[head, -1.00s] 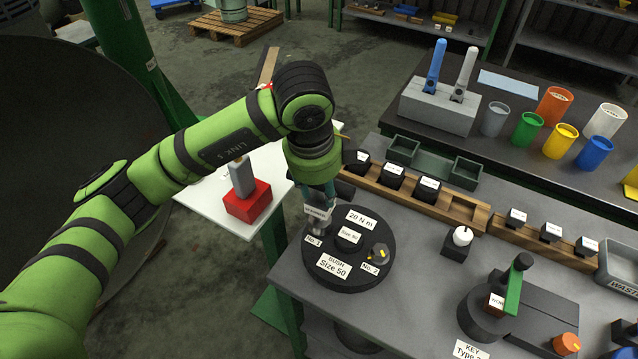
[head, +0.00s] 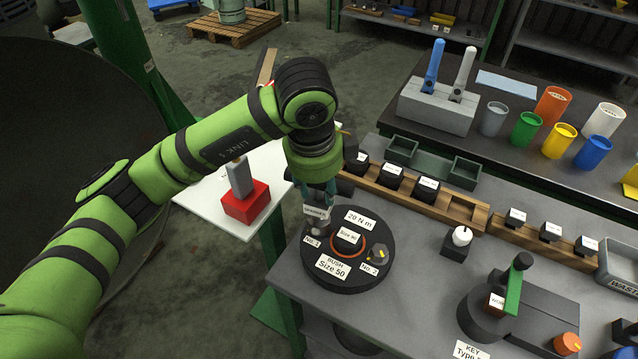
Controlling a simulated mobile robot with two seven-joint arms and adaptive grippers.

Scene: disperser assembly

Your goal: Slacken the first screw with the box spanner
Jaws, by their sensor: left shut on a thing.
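The round dark fixture (head: 347,276) stands on the grey bench, with labels "20 N m", "BUSH Size 50", "No. 1" and "No. 2". A black bush piece (head: 348,242) sits in its middle with an orange ring (head: 374,250) around it. My left gripper (head: 319,192) points down over the No. 1 side, shut on the box spanner (head: 317,212), which carries a white label. The spanner's lower end is at the No. 1 position; the first screw is hidden beneath it. The second screw (head: 378,255), with a yellow mark, is exposed by No. 2. My right gripper is not in view.
A wooden rack (head: 410,190) with black labelled blocks lies behind the fixture. A red block (head: 246,206) stands on the white side table.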

